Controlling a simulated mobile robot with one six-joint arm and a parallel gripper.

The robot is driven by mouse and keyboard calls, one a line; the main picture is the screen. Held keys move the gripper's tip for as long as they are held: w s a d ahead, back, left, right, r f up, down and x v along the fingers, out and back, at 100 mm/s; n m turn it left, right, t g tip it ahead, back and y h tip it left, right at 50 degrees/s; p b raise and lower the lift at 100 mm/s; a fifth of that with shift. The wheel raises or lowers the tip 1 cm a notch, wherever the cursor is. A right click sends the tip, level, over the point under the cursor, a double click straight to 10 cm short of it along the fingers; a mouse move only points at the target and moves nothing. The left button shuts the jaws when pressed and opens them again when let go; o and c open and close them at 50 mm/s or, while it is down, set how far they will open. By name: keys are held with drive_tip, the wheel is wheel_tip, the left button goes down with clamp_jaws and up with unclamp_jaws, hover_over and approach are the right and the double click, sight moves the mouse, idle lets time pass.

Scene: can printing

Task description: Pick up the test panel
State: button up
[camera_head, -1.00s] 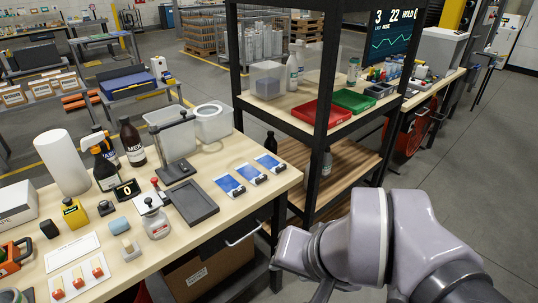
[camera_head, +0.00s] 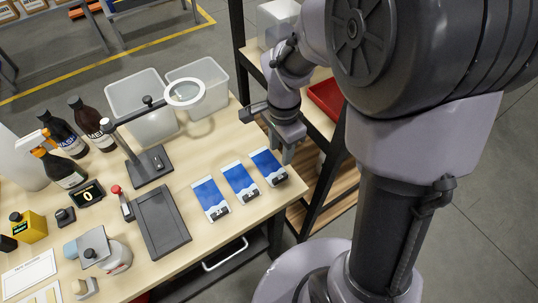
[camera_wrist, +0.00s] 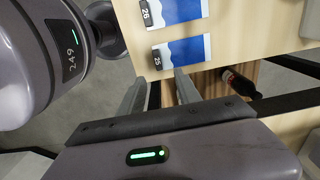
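Three blue-and-white test panels with dark number tags lie flat in a row on the wooden bench: a left panel (camera_head: 210,198), a middle panel (camera_head: 240,181) and a right panel (camera_head: 268,166). In the wrist view, one panel (camera_wrist: 186,50) has a tag that seems to read 25, and another panel (camera_wrist: 178,10) has one reading 26. My gripper (camera_head: 286,157) points down just beside the right panel's far right corner, near the bench edge. In the wrist view its two fingers (camera_wrist: 158,92) are apart with nothing between them. Height above the bench is unclear.
A dark grey tray (camera_head: 162,221) lies left of the panels. A magnifier on a stand (camera_head: 150,166) and clear bins (camera_head: 138,100) stand behind. A shelf rack with a red bin (camera_head: 326,97) is close to the right.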

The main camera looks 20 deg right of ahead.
drive_tip(key=b, duration=0.2)
hover_over(280, 177)
drive_tip(key=f, duration=0.7)
drive_tip(key=shift+w+f, duration=0.2)
drive_tip(key=shift+w, duration=0.1)
drive_tip(key=f, duration=0.1)
drive_tip(key=f+b, duration=0.1)
drive_tip(key=f, duration=0.1)
drive_tip(key=f+b, duration=0.1)
drive_tip(key=f, duration=0.1)
drive_tip(key=shift+s, duration=0.25)
drive_tip(key=shift+r, duration=0.15)
clamp_jaws()
